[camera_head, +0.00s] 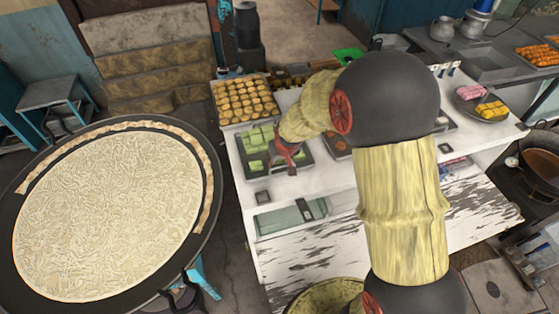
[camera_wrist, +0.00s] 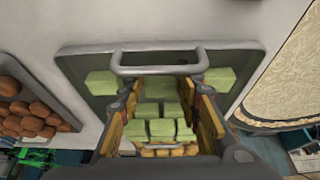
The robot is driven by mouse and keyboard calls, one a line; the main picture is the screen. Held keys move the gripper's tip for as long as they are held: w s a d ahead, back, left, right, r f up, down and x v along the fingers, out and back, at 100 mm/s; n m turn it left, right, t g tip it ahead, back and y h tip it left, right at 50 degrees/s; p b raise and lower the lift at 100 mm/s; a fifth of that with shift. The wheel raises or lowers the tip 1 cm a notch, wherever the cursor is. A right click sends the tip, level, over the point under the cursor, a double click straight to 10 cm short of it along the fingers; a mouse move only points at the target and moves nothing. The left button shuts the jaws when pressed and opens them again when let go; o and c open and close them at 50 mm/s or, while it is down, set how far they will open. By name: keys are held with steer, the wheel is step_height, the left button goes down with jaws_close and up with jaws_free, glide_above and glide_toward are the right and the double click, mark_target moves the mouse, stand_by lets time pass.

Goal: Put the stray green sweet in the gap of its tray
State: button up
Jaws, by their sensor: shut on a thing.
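The dark tray (camera_head: 305,166) with pale green sweets stands on the white counter, and its metal handle (camera_wrist: 160,69) shows in the wrist view. My gripper (camera_head: 288,154) is low over the tray's right part in the head view. In the wrist view my gripper (camera_wrist: 160,88) appears shut on a green sweet (camera_wrist: 158,88) between its fingertips. One sweet (camera_wrist: 102,82) lies to its left and another (camera_wrist: 220,78) to its right. Several more sweets (camera_wrist: 162,128) form rows beyond. I cannot tell whether the held sweet touches the tray floor; my fingers hide part of the tray.
A tray of round yellow sweets (camera_head: 245,98) stands behind the green tray. A tray of brown sweets (camera_wrist: 28,112) is close on the left in the wrist view. A large round pan (camera_head: 110,215) is left of the counter. A plate (camera_head: 483,102) stands at right.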

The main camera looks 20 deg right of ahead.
steer(key=shift+s+f, duration=0.1)
steer(key=shift+s, duration=0.1)
steer(key=shift+f, duration=0.2)
steer(key=o, duration=1.1)
steer(key=shift+o, duration=0.2)
steer(key=shift+r, duration=0.1)
steer(key=shift+r, duration=0.5)
steer(key=s+f+b+v, duration=0.1)
steer(key=s+v, duration=0.2)
steer(key=v, duration=0.9)
steer(key=s+f+v, duration=0.1)
steer(key=s+v, duration=0.1)
steer(key=v, duration=1.1)
steer(key=s+r+t, duration=0.1)
steer(key=s+r, duration=0.2)
steer(key=s, duration=1.2)
steer(key=shift+r, duration=0.4)
